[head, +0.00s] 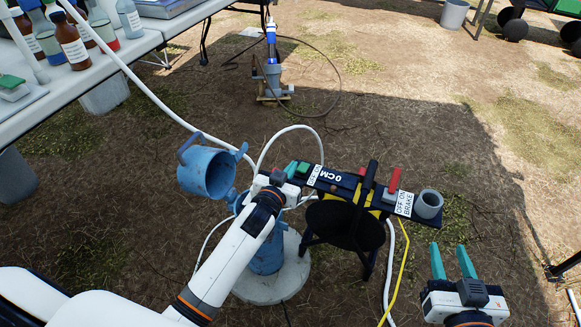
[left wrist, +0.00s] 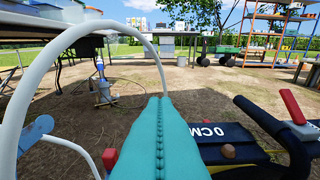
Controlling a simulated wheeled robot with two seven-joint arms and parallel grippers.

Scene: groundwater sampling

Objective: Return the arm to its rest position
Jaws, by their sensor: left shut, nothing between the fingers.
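My left arm (head: 225,250) reaches up from the bottom left in the head view. Its gripper (head: 291,168) is at the left end of the black control panel, by the "OFF ON" label. In the left wrist view, the teal fingers (left wrist: 160,135) are shut together with nothing between them. The "0CM" panel (left wrist: 225,140) is just right of them; whether they touch it I cannot tell. My right gripper (head: 452,262) is open and empty at the lower right, its teal fingers apart.
A yellow-and-black reel (head: 345,222) with a red lever (head: 394,180) stands beside the blue well pipe (head: 268,255) and its open blue cap (head: 206,172). A white hose (head: 150,95) arcs close to my left gripper. A table (head: 110,55) with bottles is at upper left.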

